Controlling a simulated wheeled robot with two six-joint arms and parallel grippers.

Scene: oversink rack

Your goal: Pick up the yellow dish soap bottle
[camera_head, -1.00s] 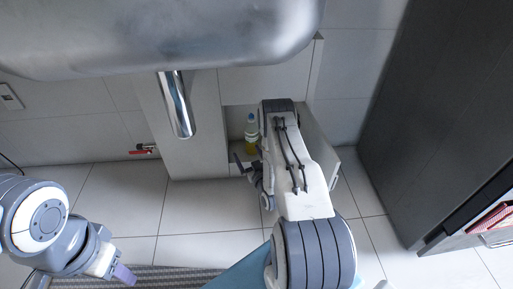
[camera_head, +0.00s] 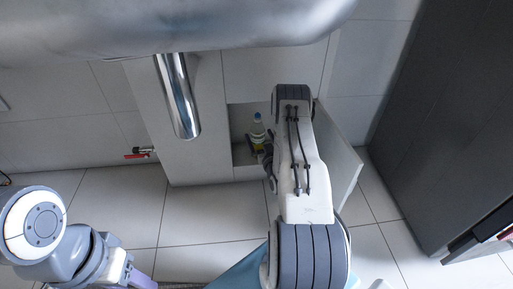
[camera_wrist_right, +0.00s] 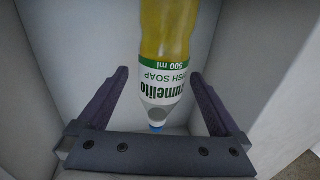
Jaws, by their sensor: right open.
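The yellow dish soap bottle (camera_head: 258,127) stands inside the open cabinet under the sink. In the right wrist view the bottle (camera_wrist_right: 164,45) appears upside down, with yellow liquid, a green and white label reading "DISH SOAP 500 ml" and a blue cap. My right gripper (camera_wrist_right: 160,75) is open, its two dark fingers on either side of the bottle, with gaps showing on both sides. In the head view my right gripper (camera_head: 257,149) is at the bottle's lower part, partly hidden by my arm. My left gripper (camera_head: 141,281) is at the lower left, mostly cut off.
The metal sink (camera_head: 170,25) and drain pipe (camera_head: 177,97) hang above. A red valve (camera_head: 138,155) is on the left. Tiled floor (camera_head: 210,215) is clear.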

